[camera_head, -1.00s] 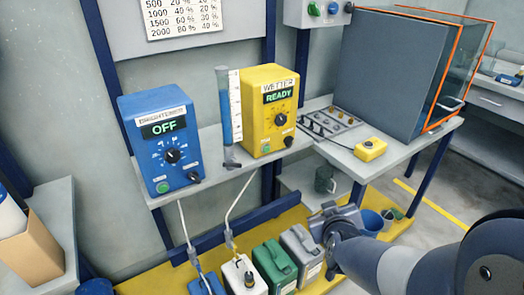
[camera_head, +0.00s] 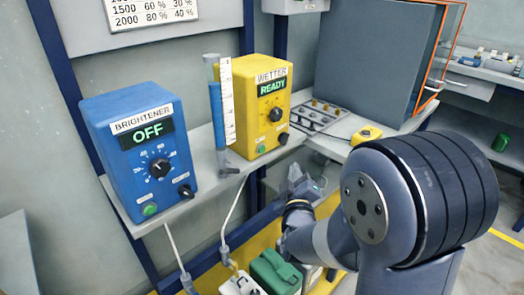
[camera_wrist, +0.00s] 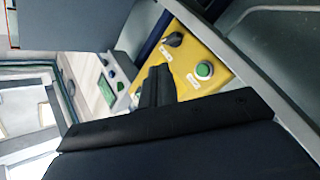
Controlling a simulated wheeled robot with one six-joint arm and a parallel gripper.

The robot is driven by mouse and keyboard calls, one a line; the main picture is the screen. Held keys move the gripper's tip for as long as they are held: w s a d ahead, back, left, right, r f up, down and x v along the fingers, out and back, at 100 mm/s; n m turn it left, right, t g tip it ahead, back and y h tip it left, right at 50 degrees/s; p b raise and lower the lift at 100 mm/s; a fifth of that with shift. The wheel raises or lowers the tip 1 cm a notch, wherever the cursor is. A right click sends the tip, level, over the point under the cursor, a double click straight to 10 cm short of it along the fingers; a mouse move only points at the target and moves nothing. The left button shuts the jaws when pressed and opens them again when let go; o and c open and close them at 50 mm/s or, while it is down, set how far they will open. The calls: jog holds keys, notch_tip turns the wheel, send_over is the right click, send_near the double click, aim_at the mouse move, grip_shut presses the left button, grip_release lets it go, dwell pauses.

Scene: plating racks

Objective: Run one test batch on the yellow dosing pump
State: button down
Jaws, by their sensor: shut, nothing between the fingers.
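The yellow dosing pump (camera_head: 268,95), labelled WETTER, stands on the shelf with its display reading READY. My gripper (camera_head: 296,176) is shut and empty, in front of and below the yellow pump's right side. In the wrist view, my closed fingers (camera_wrist: 155,83) point toward a yellow front (camera_wrist: 192,58) with a green button (camera_wrist: 204,70) and a black knob (camera_wrist: 173,40). Whether the fingers touch it cannot be told.
The blue BRIGHTENER pump (camera_head: 139,150) reads OFF. A tall measuring cylinder (camera_head: 216,105) with blue liquid stands between the pumps. Jugs (camera_head: 277,268) stand below the shelf.

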aim_at(266, 148)
jog(key=shift+w+a+p, duration=0.8)
jog(key=shift+w+a, duration=2.3)
jog(key=shift+a, duration=0.05)
jog(key=shift+w+a, duration=0.25)
jog(key=shift+w, duration=0.05)
jog(key=shift+w+a, duration=0.35)
jog(key=shift+a, duration=0.05)
dwell(0.7)
jog(key=shift+d, duration=0.1)
jog(key=shift+s+d+b, duration=0.4)
jog(key=shift+s+d, duration=0.2)
jog(key=shift+s, duration=0.05)
